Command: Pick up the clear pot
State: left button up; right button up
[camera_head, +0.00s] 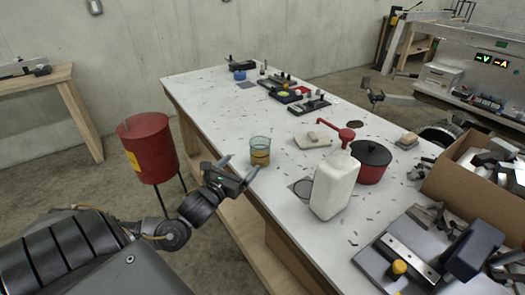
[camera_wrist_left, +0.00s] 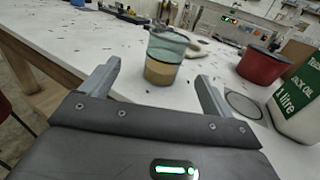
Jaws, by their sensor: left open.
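The clear pot (camera_head: 260,151) is a small see-through cup with a greenish upper part and amber lower part. It stands upright on the white workbench, near its left edge. In the left wrist view the pot (camera_wrist_left: 163,57) is beyond my fingers, between their tips in the picture. My left gripper (camera_head: 238,168) is open and empty, just left of and nearer than the pot, at the bench edge. In the left wrist view both fingers of the left gripper (camera_wrist_left: 158,74) point towards the pot, apart from it. My right gripper is not seen.
A cardboard box (camera_head: 452,190) is farther right. A red bucket (camera_head: 150,150) is left of the bench (camera_head: 215,100).

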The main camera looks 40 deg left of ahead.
aim_at(254, 154)
pick_arm(q)
jog(key=w, duration=0.6)
jog(key=shift+r+p, duration=0.1)
jog(key=shift+p, duration=0.2)
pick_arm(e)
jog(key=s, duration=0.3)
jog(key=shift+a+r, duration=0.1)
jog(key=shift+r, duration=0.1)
